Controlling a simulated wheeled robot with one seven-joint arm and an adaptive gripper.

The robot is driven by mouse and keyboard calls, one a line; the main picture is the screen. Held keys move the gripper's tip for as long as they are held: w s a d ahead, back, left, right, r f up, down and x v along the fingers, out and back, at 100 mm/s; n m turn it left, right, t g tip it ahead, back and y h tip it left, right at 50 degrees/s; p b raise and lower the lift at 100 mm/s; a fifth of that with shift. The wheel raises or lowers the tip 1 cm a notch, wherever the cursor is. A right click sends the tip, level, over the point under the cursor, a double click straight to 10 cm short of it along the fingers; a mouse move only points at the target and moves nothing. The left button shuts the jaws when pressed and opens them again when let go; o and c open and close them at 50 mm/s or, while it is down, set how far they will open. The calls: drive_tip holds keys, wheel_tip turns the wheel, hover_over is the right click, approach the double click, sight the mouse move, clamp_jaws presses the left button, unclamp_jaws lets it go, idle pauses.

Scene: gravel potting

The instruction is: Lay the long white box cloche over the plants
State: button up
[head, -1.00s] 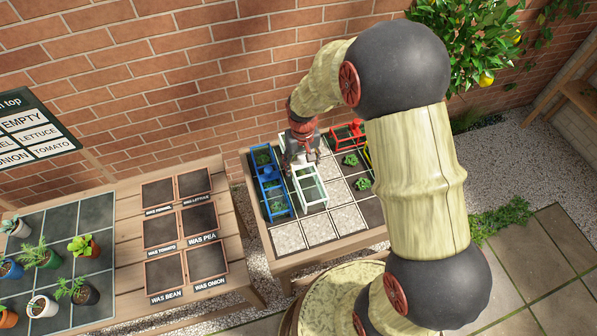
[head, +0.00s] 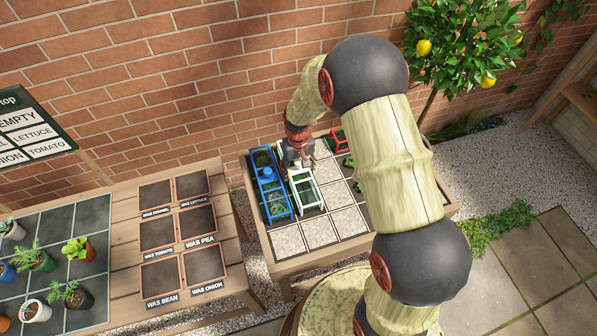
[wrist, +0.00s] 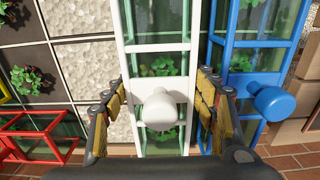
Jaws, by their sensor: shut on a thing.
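The long white box cloche (head: 312,209) has clear panes and stands on the gridded bed, right beside a long blue cloche (head: 271,186). Green plants (wrist: 163,66) show through its panes in the wrist view, where its white frame (wrist: 158,47) runs away from me. My gripper (head: 298,163) is over the cloche's back part. Whether the bottom edge touches the bed all round cannot be told.
The blue cloche's knob (wrist: 272,103) is close to my right finger. A red cloche (wrist: 40,136) is on the other side, with an uncovered plant (wrist: 30,80) nearby. Pale gravel squares (head: 320,231) at the bed's front are bare. A brick wall stands behind.

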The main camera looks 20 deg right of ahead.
drive_tip(key=shift+f, duration=0.15)
drive_tip(key=o, duration=1.1)
wheel_tip(320, 180, up, 13)
drive_tip(key=p, duration=0.2)
drive_tip(key=shift+f+p, duration=0.2)
drive_tip(key=shift+p, duration=0.2)
wheel_tip(320, 180, up, 9)
drive_tip(key=t, duration=0.1)
hover_over(301, 175)
drive_tip(key=s+r+t, duration=0.2)
drive_tip(key=s+r, duration=0.6)
drive_tip(key=r, duration=0.2)
drive_tip(key=s+r+t, duration=0.1)
drive_tip(key=s+r, duration=0.1)
drive_tip(key=s, duration=0.3)
drive_tip(key=s+r, duration=0.2)
drive_tip(key=s, duration=0.3)
drive_tip(key=s+r+t, duration=0.1)
drive_tip(key=s+r, duration=0.2)
drive_tip(key=s, duration=0.2)
drive_tip(key=shift+t, duration=0.3)
